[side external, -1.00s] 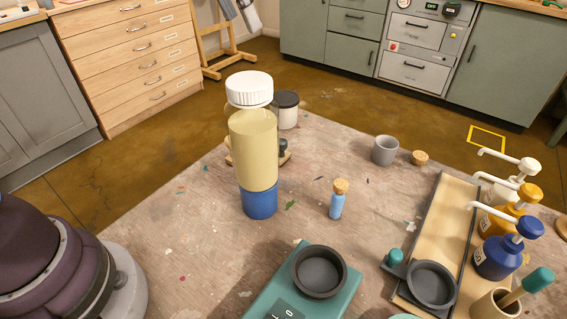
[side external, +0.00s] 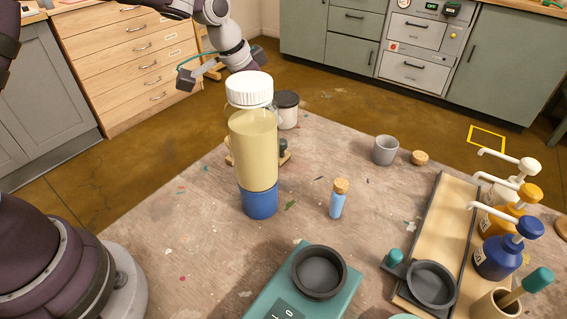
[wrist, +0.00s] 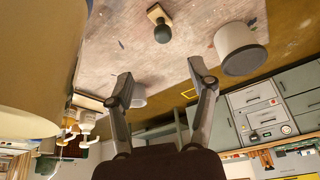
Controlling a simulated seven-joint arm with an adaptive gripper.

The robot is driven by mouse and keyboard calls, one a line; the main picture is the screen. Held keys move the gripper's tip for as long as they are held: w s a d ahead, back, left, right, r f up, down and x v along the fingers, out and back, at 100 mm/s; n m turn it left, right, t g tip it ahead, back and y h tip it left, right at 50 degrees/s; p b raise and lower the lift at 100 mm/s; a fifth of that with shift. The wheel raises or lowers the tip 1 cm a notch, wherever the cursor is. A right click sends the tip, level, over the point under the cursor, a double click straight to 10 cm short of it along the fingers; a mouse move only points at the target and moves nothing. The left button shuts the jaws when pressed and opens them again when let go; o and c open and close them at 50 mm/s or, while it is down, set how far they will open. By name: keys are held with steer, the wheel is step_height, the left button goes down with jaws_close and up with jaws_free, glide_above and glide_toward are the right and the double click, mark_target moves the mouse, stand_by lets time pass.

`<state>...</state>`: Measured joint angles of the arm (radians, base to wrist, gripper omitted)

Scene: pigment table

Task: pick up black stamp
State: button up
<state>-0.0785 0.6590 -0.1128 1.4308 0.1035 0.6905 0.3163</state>
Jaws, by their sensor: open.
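The black stamp (wrist: 162,32) shows in the wrist view as a dark round knob on a small wooden base, standing on the table near the top of the picture. In the side external view the stamp (side external: 284,147) is mostly hidden behind a large bottle. My gripper (wrist: 160,72) is open in the wrist view, with nothing between its fingers, and is apart from the stamp.
The large cream bottle (side external: 253,150) with a white cap stands close in front of the stamp. A white jar with a dark lid (side external: 287,112) is just behind it. A corked blue vial (side external: 337,203) and a grey cup (side external: 385,151) stand to the right. A teal scale (side external: 340,297) is in front.

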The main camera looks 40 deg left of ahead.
mark_target(281, 140)
steer(key=x, duration=1)
steer(key=shift+a+f, duration=0.2)
steer(key=shift+a, duration=0.1)
steer(key=c, duration=1)
